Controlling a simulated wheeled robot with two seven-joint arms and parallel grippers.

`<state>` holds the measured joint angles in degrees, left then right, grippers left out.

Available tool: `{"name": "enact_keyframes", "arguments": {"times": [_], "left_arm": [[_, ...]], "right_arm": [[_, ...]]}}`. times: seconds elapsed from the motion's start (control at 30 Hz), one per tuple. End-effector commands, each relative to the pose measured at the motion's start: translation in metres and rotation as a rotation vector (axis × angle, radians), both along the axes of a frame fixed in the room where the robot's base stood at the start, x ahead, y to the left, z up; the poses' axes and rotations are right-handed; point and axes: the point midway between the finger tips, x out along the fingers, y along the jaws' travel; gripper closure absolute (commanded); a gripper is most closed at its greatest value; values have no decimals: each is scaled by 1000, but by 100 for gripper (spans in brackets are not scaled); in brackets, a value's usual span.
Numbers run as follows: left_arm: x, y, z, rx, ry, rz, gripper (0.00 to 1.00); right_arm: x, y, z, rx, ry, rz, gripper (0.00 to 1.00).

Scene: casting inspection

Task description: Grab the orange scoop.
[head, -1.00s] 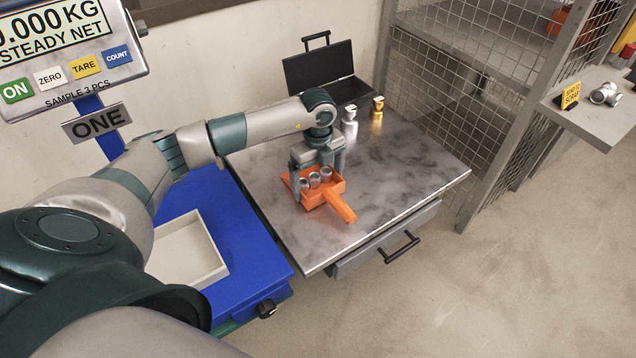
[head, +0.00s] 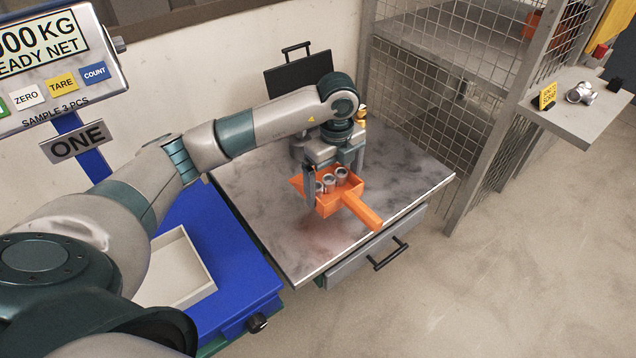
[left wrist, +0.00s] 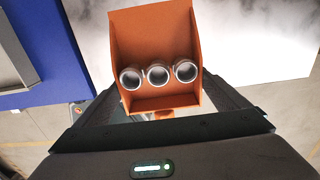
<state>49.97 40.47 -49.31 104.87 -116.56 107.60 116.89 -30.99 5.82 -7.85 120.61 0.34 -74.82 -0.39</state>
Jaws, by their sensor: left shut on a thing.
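The orange scoop (head: 364,210) is a box-shaped pan with a straight handle pointing toward the front right in the head view. Three grey metal castings (head: 341,175) lie in a row inside it. My left gripper (head: 334,185) is shut on the scoop, one finger on each side of its pan, and holds it above the grey table (head: 270,212). In the left wrist view the scoop (left wrist: 157,40) fills the space between the fingers, with the castings (left wrist: 158,74) side by side. My right gripper is not in view.
A blue scale (head: 236,290) with a pale tray (head: 206,292) stands at the left of the table. A wire-mesh cage (head: 470,75) and a small shelf with castings (head: 581,93) are at the right.

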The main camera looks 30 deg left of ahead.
Motion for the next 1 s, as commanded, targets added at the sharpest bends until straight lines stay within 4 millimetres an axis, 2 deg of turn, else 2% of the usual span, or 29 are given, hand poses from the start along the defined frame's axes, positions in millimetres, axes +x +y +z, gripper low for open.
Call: {"name": "enact_keyframes", "arguments": {"times": [0.1, 0.3, 1.0], "left_arm": [[0, -13, 9, -1, -3, -2, 36], [-2, -23, 15, -1, -2, 0, 36], [-2, -24, 16, -1, -3, -18, 36]], "right_arm": [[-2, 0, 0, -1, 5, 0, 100], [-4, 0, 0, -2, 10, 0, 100], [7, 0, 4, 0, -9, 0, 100]]}}
